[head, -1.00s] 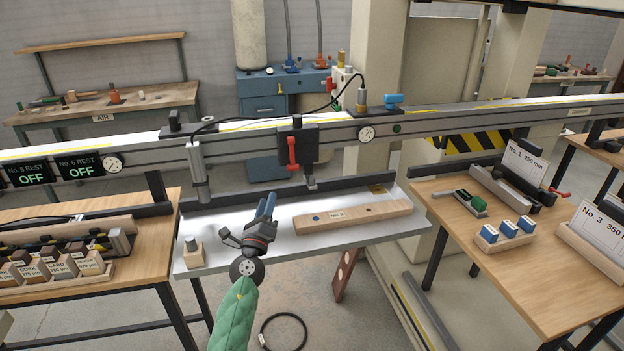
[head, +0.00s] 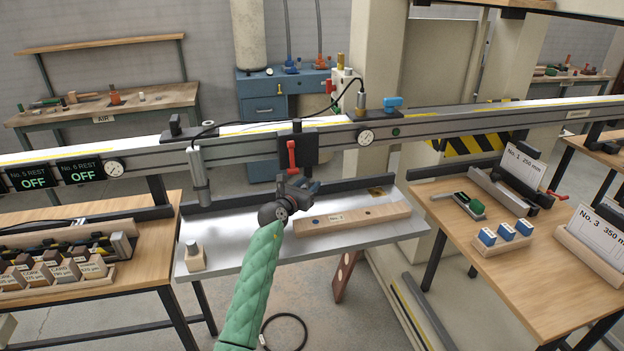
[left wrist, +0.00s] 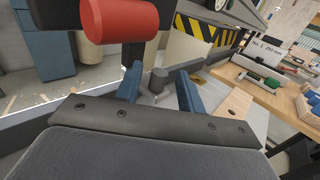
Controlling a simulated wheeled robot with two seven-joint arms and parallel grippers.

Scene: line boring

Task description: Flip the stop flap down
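A black block (head: 297,143) is mounted on the long rail, with a red handle (head: 292,157) on its front. The red handle also shows large at the top of the left wrist view (left wrist: 120,18). A small grey post-like piece (left wrist: 158,78), perhaps part of the stop flap, stands ahead between my blue fingertips in the left wrist view; I cannot tell whether they touch it. My left gripper (head: 300,188) is just below the red handle and hides the block's lower part in the head view. Its fingers are apart (left wrist: 158,88). My right gripper is not in view.
A wooden bar (head: 365,216) labelled "No. 2" lies on the metal shelf (head: 235,245) under the rail. A small knobbed block (head: 194,257) stands at the shelf's left. Wooden tables with parts stand on both sides. The rail crosses above the shelf.

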